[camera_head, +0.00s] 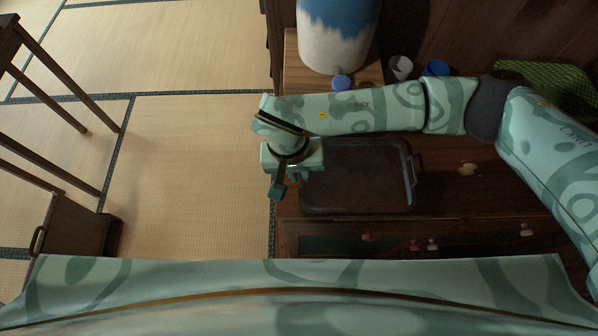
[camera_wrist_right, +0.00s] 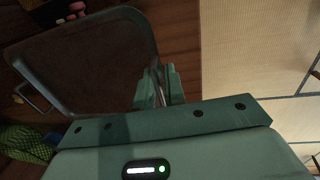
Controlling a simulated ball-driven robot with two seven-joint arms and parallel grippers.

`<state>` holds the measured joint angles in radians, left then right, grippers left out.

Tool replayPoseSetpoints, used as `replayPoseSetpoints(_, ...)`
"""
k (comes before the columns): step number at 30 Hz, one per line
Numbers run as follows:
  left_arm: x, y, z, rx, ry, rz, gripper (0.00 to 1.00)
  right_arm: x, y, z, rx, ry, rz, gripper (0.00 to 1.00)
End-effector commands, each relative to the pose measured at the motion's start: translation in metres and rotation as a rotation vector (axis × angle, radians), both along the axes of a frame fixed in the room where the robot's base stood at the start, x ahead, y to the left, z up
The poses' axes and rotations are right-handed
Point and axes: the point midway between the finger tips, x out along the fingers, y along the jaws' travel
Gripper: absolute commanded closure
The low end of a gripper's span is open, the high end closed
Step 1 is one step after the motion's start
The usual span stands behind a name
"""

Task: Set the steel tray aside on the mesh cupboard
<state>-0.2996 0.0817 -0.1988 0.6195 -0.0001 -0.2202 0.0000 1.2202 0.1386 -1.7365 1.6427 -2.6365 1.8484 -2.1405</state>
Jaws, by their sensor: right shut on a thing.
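The steel tray (camera_head: 355,176) is dark and rectangular, with raised rims and a loop handle at its right end. It lies flat over the dark wooden cupboard top (camera_head: 450,200); I cannot tell whether it touches that top. My right gripper (camera_head: 292,165) is shut on the tray's left end, hiding that end in the head view. In the right wrist view the gripper's fingers (camera_wrist_right: 160,88) meet the rim of the tray (camera_wrist_right: 85,60). A dark greenish panel (camera_head: 335,244), perhaps the mesh, shows on the cupboard's front. My left gripper is out of view.
A blue-and-white cylinder (camera_head: 335,40) stands behind my right arm, near a blue lid-like thing (camera_head: 341,82) and cups (camera_head: 401,67). A green patterned cloth (camera_head: 555,85) lies at the right back. A small yellowish thing (camera_head: 468,169) lies right of the tray.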

Motion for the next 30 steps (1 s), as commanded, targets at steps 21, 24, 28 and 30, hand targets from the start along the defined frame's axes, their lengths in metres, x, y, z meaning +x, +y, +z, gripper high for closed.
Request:
replayPoseSetpoints(21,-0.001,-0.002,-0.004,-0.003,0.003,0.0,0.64,0.0,0.0,-0.006,0.0,-0.002,0.0,0.66)
replayPoseSetpoints(24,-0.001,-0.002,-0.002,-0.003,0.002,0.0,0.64,0.0,0.0,-0.004,0.001,-0.002,-0.001,0.66)
replayPoseSetpoints(28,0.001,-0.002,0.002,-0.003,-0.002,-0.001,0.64,0.001,0.002,0.014,0.001,-0.007,0.001,0.66)
replayPoseSetpoints(30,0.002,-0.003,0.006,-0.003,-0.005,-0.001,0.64,0.002,0.004,0.03,0.0,-0.009,0.002,0.66)
